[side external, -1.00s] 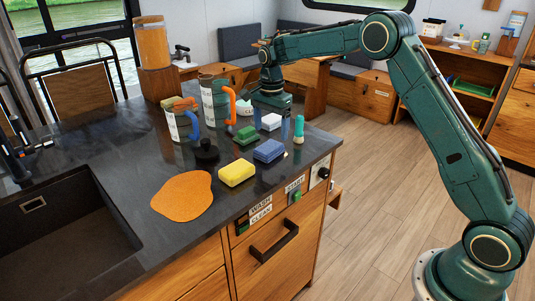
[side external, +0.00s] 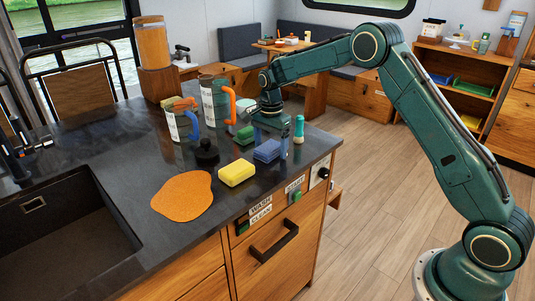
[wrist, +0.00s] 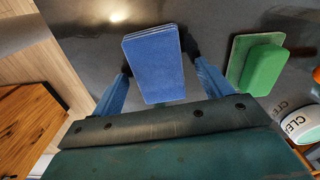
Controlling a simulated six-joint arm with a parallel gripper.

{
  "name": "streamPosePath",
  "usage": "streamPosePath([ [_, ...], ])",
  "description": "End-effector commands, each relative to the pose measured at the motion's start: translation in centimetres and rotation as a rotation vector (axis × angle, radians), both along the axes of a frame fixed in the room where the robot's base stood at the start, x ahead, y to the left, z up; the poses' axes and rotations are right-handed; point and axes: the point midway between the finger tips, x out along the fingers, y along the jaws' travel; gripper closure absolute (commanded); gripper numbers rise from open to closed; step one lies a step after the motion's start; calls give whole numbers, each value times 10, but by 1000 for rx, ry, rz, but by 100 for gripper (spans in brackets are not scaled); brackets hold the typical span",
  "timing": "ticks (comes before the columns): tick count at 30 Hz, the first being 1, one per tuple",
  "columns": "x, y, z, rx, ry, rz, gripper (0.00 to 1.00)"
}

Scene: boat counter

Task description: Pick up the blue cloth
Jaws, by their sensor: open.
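The blue cloth (side external: 266,152) is a folded, layered block lying on the dark counter near its right edge. It also shows in the wrist view (wrist: 154,70), top centre. My gripper (side external: 270,136) is open just above and over the cloth, pointing down. In the wrist view, my blue fingers (wrist: 158,62) stand on the left and right of the cloth, with a gap showing. I cannot tell whether the fingertips reach down to its sides. Nothing is held.
A green block (side external: 243,138) lies close to the left, a yellow sponge (side external: 237,173) nearer the front. A black knobbed object (side external: 207,152), mugs (side external: 183,122) and a teal bottle (side external: 299,129) stand around. A white tub (wrist: 298,122) is close. An orange mat (side external: 182,196) lies left.

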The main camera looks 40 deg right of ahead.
Motion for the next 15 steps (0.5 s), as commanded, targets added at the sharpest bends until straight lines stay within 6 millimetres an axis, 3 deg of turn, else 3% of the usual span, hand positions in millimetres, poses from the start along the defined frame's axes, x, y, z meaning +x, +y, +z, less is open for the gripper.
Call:
streamPosePath([
  [14,0,0,0,0,0,0,22],
  [15,0,0,0,0,0,0,30],
])
